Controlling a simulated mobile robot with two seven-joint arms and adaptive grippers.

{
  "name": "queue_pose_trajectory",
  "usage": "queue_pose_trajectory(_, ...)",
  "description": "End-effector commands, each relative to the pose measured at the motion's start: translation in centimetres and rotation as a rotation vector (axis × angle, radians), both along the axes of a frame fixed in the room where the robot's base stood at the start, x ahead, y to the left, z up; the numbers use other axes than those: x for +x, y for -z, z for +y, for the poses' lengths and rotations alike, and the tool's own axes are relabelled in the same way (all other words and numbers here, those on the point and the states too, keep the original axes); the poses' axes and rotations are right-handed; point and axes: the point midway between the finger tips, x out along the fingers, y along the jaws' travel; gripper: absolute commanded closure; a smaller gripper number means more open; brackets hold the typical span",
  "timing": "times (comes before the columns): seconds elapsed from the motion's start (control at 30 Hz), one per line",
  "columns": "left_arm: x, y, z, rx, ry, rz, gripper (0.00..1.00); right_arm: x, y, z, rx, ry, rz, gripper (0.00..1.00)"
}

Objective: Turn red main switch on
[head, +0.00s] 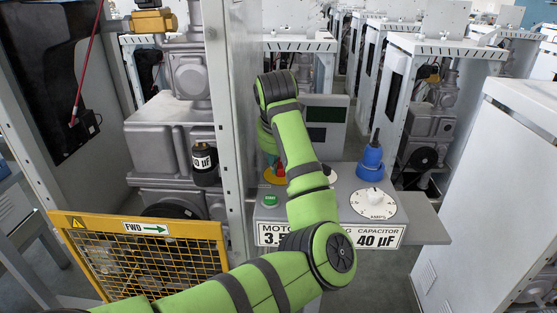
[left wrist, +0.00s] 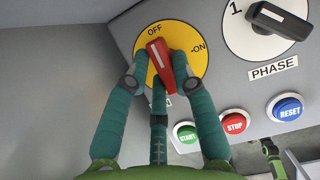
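The red main switch (left wrist: 160,60) is a red handle with a white line on a yellow disc (left wrist: 190,38) marked OFF and ON. Its line points up toward OFF, with ON to the right. In the head view the yellow disc (head: 272,180) shows in part behind my left arm. My left gripper (left wrist: 161,62) has its teal fingers at the panel, one on each side of the handle and the third below it. I cannot tell whether both side fingers press on the handle. In the head view the fingers are mostly hidden by my arm. My right gripper is not in view.
Beside the switch are a black phase knob (left wrist: 278,20) and START (left wrist: 186,132), STOP (left wrist: 234,122) and RESET (left wrist: 286,107) buttons. A white dial (head: 374,203) and blue part (head: 370,160) stand right. A grey post (head: 230,130) and yellow guard (head: 140,255) are left.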

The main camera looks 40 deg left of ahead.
Motion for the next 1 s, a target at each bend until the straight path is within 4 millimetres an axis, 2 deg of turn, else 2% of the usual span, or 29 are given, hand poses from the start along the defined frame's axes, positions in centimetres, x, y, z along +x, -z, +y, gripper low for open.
queue_pose_trajectory(0.27, 0.0, 0.1, 0.0, -0.001, 0.021, -0.001, 1.0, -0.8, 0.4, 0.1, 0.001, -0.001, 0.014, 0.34)
queue_pose_trajectory(0.6, 0.1, 0.0, 0.2, 0.0, 0.253, -0.002, 1.0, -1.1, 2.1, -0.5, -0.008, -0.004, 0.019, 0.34)
queue_pose_trajectory(0.9, 0.1, -0.1, 0.2, 0.001, 0.267, -0.002, 1.0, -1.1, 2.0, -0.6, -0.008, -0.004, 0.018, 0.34)
queue_pose_trajectory(0.93, 0.1, -0.1, 0.2, 0.001, 0.267, -0.002, 0.71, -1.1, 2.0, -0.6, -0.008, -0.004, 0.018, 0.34)
queue_pose_trajectory(1.0, 0.1, -0.1, 0.2, 0.001, 0.267, -0.002, 0.51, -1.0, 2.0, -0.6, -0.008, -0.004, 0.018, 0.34)
